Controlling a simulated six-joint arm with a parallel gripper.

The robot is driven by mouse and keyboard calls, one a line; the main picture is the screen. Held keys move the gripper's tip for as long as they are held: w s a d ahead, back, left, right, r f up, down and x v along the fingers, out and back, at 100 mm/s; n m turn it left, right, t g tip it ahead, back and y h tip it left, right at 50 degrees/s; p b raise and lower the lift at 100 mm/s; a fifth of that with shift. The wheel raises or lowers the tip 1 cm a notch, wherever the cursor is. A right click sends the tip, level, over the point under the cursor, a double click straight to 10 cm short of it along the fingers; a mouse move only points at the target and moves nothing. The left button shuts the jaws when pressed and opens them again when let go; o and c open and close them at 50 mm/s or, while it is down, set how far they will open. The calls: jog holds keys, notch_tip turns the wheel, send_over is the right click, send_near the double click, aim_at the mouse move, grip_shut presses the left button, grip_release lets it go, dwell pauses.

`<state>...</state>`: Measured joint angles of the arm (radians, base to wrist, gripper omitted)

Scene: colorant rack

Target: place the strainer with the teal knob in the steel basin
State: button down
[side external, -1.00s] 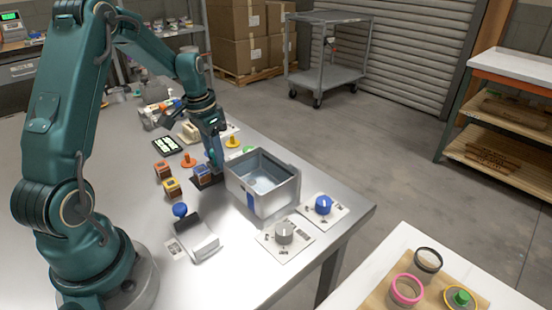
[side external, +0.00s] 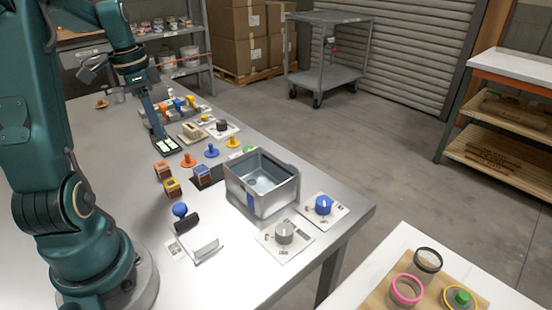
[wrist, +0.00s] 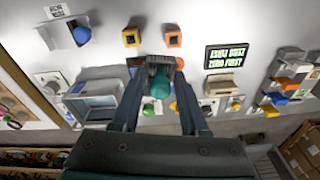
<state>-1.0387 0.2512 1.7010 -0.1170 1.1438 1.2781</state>
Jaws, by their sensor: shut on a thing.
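The steel basin (side external: 275,204) stands near the table's right edge, its inside bare except for a dark drain spot. It also shows left of my fingers in the wrist view (wrist: 92,88). My gripper (side external: 157,132) is at the far left of the basin, over the area by the black sign. In the wrist view my gripper (wrist: 159,78) is shut on the strainer with the teal knob (wrist: 160,84). The teal knob shows between the fingers, with a dark grey part beyond it. I cannot make out the strainer clearly in the side view.
Orange (side external: 188,160), blue (side external: 211,151) and yellow (side external: 232,142) knobbed pieces stand between gripper and basin. Small cubes (side external: 172,187) stand nearer my base. The black lettered sign (side external: 168,145) lies below my gripper. Dial plates (side external: 284,234) lie in front of the basin.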

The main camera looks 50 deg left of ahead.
jog(key=w+d+m, duration=0.3)
jog(key=w+m, duration=0.3)
jog(key=m, duration=0.2)
jog(key=m+g+h, duration=0.1)
jog(key=m, duration=0.7)
send_over(253, 184)
jog(key=f, duration=0.7)
jog(key=shift+a, duration=0.25)
jog(key=shift+f, duration=2.05)
jog(key=shift+f, duration=0.1)
jog(key=shift+c, duration=2.1)
grip_release()
